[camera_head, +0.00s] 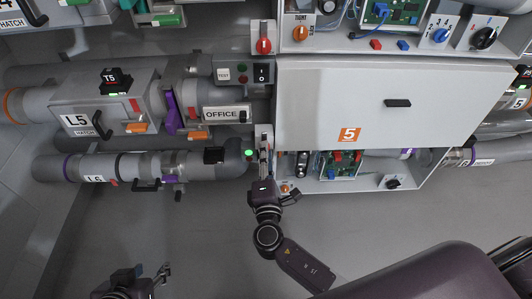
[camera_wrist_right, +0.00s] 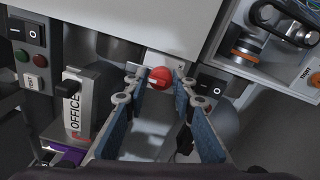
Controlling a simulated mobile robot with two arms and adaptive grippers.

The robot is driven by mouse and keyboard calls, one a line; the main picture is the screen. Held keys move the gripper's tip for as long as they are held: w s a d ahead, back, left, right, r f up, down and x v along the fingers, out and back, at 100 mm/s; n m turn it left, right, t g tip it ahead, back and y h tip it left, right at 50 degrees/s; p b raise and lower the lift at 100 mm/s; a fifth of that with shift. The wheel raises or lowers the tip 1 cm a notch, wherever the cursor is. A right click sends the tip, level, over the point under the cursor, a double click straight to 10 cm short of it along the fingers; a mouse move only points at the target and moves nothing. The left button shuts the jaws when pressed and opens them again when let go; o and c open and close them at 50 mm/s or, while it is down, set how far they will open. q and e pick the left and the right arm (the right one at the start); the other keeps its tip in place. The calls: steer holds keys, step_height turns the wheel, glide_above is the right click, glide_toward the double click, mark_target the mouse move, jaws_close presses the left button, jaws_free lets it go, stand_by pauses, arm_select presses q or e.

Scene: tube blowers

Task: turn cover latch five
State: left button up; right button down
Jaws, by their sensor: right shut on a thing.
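Cover five is the white panel (camera_head: 340,100) with a black handle and an orange "5" label. My right gripper (camera_head: 265,150) is at the lower left corner of this cover and hides most of the latch there. In the right wrist view, the latch's red ball knob (camera_wrist_right: 160,77) sits between the fingertips of my right gripper (camera_wrist_right: 157,88), in front of a pale plate. The gripper is shut on this knob. My left gripper (camera_head: 150,272) is low at the left, away from everything, with its fingers apart and empty.
Left of the latch are pipes with an "L5" hatch box (camera_head: 78,122), an "OFFICE" sign (camera_head: 225,114) and a switch box (camera_head: 240,73). An open box with circuit parts (camera_head: 340,165) shows below the cover. Another red knob (camera_head: 263,45) is above. The floor below is clear.

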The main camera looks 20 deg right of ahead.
steer(key=shift+s+f, duration=0.1)
steer(key=shift+f, duration=0.05)
steer(key=c, duration=1.6)
jaws_free()
steer(key=v, duration=1.2)
steer(key=shift+d, duration=0.1)
